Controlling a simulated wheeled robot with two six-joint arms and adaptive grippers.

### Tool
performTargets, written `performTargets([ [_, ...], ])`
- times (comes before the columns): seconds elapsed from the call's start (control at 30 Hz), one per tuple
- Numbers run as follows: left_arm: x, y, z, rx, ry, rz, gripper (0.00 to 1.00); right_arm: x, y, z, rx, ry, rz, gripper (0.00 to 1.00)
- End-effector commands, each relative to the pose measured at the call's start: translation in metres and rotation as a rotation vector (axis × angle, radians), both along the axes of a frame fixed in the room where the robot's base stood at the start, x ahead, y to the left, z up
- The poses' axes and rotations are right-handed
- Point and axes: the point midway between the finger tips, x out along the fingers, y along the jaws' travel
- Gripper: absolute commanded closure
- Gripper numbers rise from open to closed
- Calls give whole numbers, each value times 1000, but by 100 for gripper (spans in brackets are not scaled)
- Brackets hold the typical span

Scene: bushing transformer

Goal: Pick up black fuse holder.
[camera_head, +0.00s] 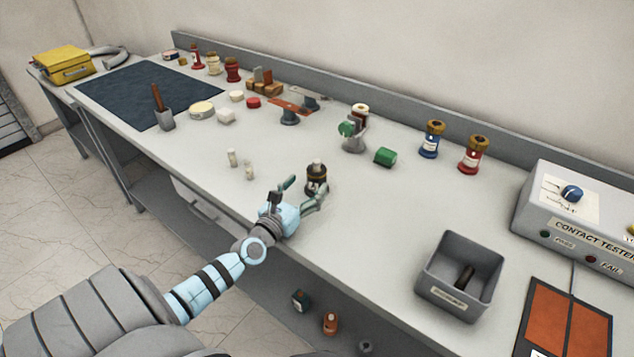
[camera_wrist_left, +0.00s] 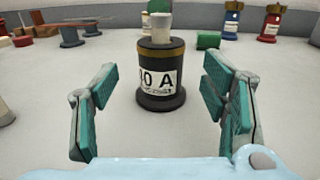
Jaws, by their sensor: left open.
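The black fuse holder (camera_head: 316,180) stands upright on the grey bench, with a gold band, a white label and a pale cap. In the left wrist view the black fuse holder (camera_wrist_left: 161,80) is straight ahead, its label reading "0 A" in part. My left gripper (camera_head: 303,193) is open and low over the bench. Its green-padded fingers (camera_wrist_left: 160,110) stand to either side of the line to the holder, which is just beyond the tips and not visibly touched. My right gripper is not in view.
A grey bin (camera_head: 447,289) and the contact tester (camera_head: 580,215) are at the right. Bench around the holder is clear.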

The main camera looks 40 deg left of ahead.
Motion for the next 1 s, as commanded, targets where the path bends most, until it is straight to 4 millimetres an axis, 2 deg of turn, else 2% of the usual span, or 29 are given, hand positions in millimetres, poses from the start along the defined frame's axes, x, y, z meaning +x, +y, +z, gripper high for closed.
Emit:
performTargets([
  [0.13,16,2,-3,-1,-1,1,33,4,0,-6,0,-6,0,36],
  [0.33,52,7,-8,-1,-1,1,33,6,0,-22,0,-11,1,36],
  [0.57,57,7,-6,-1,1,0,33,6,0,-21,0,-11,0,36],
  [0.93,57,7,-6,0,1,0,90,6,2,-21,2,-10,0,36],
  [1.0,57,7,-5,0,-1,0,94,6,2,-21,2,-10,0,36],
])
